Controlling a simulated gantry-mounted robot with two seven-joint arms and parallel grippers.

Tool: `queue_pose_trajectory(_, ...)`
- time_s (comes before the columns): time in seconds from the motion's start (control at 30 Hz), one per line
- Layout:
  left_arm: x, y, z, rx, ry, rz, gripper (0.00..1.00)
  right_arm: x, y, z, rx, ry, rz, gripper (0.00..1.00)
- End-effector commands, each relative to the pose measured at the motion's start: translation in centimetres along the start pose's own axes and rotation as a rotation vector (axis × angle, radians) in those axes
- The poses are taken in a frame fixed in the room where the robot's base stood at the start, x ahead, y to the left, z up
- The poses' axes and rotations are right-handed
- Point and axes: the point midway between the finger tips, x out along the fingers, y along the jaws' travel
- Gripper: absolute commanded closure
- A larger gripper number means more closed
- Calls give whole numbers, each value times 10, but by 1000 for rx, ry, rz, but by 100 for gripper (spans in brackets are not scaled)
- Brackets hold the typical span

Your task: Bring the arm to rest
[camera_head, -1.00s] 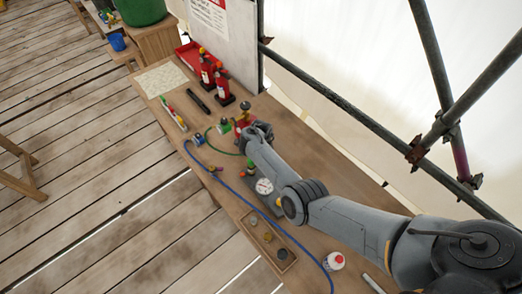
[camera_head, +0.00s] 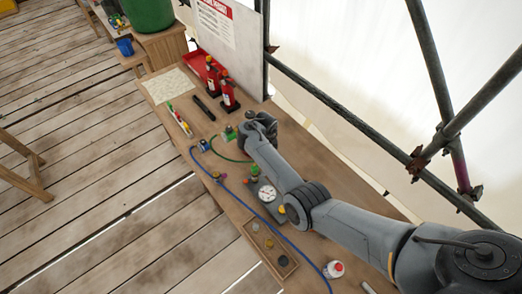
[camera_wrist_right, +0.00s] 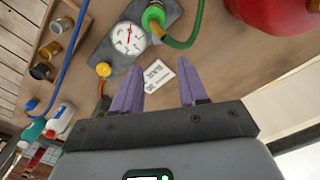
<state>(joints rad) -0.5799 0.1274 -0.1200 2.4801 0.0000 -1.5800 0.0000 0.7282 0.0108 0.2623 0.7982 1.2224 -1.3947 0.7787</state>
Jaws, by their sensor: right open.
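My right arm comes in from the right in the head view. Its gripper (camera_head: 260,122) is over the middle of the wooden bench (camera_head: 329,176). In the right wrist view the two purple fingers of this gripper (camera_wrist_right: 158,88) stand wide apart. Nothing is between them but a view of a white printed tag (camera_wrist_right: 158,76) below. A round white gauge (camera_wrist_right: 128,38) on a grey plate lies beyond the fingers, with a green hose fitting (camera_wrist_right: 154,17) beside it. A red rounded object (camera_wrist_right: 275,15) shows at the top right, apart from the fingers. My left gripper is not in view.
Red fire extinguishers (camera_head: 227,92) stand by a white board (camera_head: 232,40) at the back. A blue hose (camera_head: 239,205) runs along the bench's front. A wooden tray (camera_head: 270,248) holds small round parts. Scaffold poles (camera_head: 350,115) line the right side.

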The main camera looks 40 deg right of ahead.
Motion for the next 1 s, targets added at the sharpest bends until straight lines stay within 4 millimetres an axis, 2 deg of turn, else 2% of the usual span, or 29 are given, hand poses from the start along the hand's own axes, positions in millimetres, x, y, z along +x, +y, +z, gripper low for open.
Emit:
queue_pose_trajectory(0.2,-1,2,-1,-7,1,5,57,1,0,-3,-18,2,-7,57)
queue_pose_trajectory(0.33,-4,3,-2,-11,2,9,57,5,2,-13,-113,10,-37,57)
queue_pose_trajectory(0.47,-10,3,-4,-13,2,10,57,9,10,-29,-317,29,-94,57)
queue_pose_trajectory(0.57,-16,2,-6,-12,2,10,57,7,27,-39,-553,56,-144,57)
queue_pose_trajectory(0.67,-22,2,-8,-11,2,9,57,0,56,-44,-830,87,-188,57)
queue_pose_trajectory(0.77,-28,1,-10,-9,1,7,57,-14,94,-45,-1118,117,-220,57)
queue_pose_trajectory(1.0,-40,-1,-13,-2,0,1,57,-64,212,-38,-1779,165,-276,57)
